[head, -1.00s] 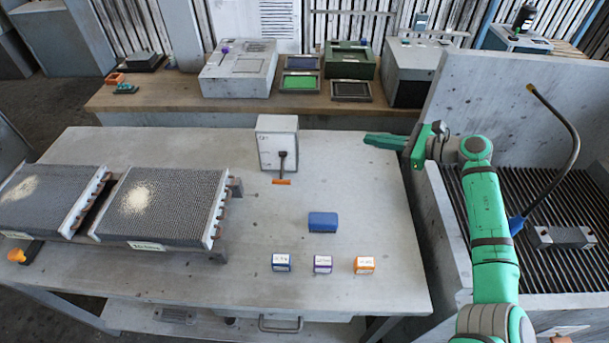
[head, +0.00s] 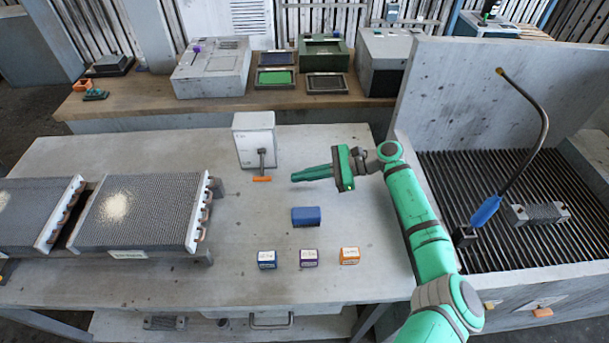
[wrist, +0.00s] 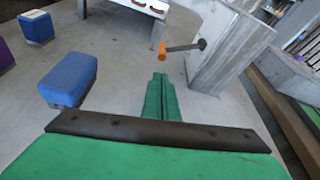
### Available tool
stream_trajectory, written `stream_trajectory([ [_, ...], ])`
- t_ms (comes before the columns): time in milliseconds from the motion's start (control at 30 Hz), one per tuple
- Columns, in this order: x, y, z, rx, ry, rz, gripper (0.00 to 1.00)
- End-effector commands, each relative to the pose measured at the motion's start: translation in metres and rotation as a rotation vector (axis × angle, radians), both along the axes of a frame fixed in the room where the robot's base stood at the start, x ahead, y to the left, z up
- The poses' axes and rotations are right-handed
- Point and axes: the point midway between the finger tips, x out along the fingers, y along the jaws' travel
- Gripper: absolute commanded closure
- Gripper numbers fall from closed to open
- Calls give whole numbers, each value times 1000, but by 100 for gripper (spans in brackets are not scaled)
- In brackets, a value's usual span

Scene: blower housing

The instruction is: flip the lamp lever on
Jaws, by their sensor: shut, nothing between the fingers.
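The lamp lever (head: 262,168) is a dark bar with an orange end, mounted on the front of a light grey box (head: 253,138) on the table. In the head view it points down, its orange end lowest. In the wrist view the lever (wrist: 182,47) sticks out from the box (wrist: 222,55), just beyond my fingertips. My gripper (head: 293,177) is shut and empty, to the right of the lever and apart from it. Its green fingers (wrist: 158,80) lie together and point toward the lever.
A blue block (head: 306,217) lies in front of my gripper. Small blue, purple and orange boxes (head: 309,257) stand nearer the table's front edge. Finned radiator cores (head: 140,212) fill the table's left side. A grated bay (head: 500,200) with a hose is at right.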

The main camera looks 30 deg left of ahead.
Motion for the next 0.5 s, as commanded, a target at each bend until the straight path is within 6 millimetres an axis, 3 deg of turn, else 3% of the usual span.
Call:
stream_trajectory([
  [200, -16, 30, -12, -1, 0, -2, 100],
  [500, -28, 53, -22, 0, -1, -8, 100],
])
